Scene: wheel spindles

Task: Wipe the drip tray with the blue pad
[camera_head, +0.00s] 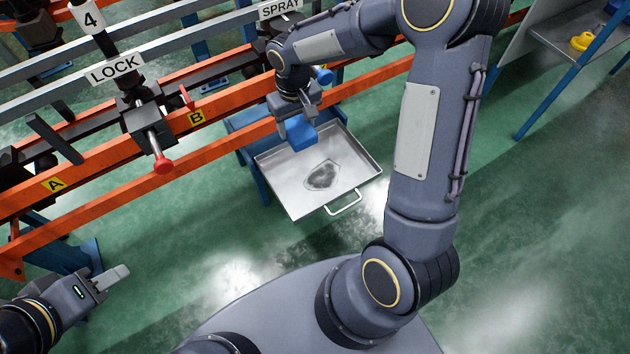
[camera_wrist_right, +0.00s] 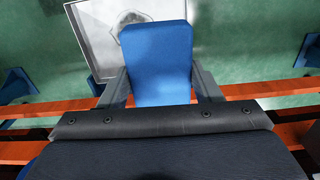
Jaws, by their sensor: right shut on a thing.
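The drip tray (camera_head: 284,184) is a shallow metal tray with a white handle on its near side. A dark grey stain (camera_head: 322,175) with a pale outline lies on its floor, right of its middle. My right gripper (camera_head: 297,122) is shut on the blue pad (camera_head: 302,136), at the tray's far edge. In the right wrist view the pad (camera_wrist_right: 158,60) sits between both fingers, and part of the tray (camera_wrist_right: 92,38) and stain show beyond it. I cannot tell whether the pad touches the tray. My left gripper (camera_head: 113,277) is at the lower left, away from the tray; its finger gap is unclear.
Orange rails (camera_head: 225,138) run across behind the tray, with a LOCK sign (camera_head: 115,68) and a red-knobbed lever (camera_head: 161,163) to the left. A blue-legged shelf (camera_head: 572,40) with a yellow item stands at the upper right. Green floor is clear in front of the tray.

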